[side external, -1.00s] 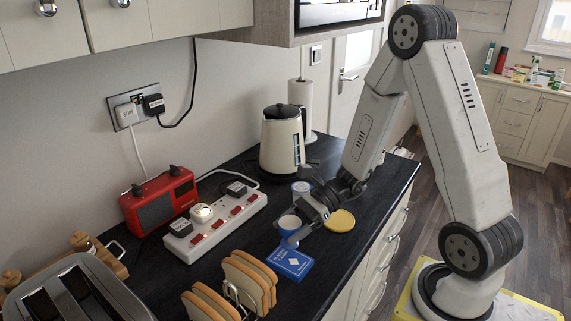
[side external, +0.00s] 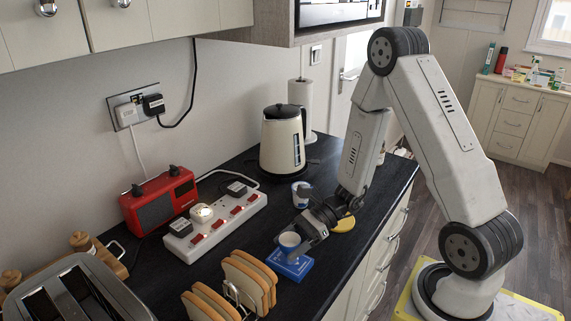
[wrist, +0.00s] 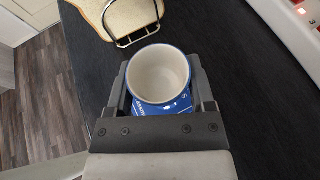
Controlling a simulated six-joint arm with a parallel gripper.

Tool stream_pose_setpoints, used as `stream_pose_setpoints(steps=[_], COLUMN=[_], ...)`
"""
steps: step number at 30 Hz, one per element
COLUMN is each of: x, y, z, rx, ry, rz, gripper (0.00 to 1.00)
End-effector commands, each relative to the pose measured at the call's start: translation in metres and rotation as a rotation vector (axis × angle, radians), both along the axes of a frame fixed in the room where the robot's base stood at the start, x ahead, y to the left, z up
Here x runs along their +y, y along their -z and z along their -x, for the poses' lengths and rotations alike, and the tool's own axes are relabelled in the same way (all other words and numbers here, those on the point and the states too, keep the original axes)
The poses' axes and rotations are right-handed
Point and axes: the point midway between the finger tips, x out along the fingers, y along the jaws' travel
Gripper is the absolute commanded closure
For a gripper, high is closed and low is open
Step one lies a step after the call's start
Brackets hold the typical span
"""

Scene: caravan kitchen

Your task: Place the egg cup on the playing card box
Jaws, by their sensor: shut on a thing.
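The egg cup (side external: 289,240), blue outside with a pale inside, is upright between my gripper's fingers. It also shows in the wrist view (wrist: 159,73), with its open top facing the camera. My gripper (side external: 297,246) is shut on it, with one finger on each side. The blue playing card box (side external: 293,268) lies flat on the worktop directly below the cup. In the wrist view part of the box (wrist: 177,107) shows beneath the cup. The cup's foot is hidden, so I cannot tell whether it touches the box.
Toast racks with bread (side external: 250,279) stand just left of the box. A white power strip (side external: 215,227) lies behind. A blue-and-white pot (side external: 301,195) and a yellow disc (side external: 343,224) are near my arm. The kettle (side external: 282,141) stands farther back.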

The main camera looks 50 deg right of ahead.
Motion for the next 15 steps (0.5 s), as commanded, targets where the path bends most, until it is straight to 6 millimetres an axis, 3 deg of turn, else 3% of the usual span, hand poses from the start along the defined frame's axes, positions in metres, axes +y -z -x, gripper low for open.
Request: stream_pose_setpoints(steps=[13, 14, 15], x=[0.0000, 0.0000, 0.0000], y=[0.0038, 0.0038, 0.0036], z=[-0.0002, -0.0002, -0.0002], rx=[0.000, 0.000, 0.000], ry=[0.000, 0.000, 0.000], rz=[0.000, 0.000, 0.000], gripper=[0.91, 0.24, 0.12])
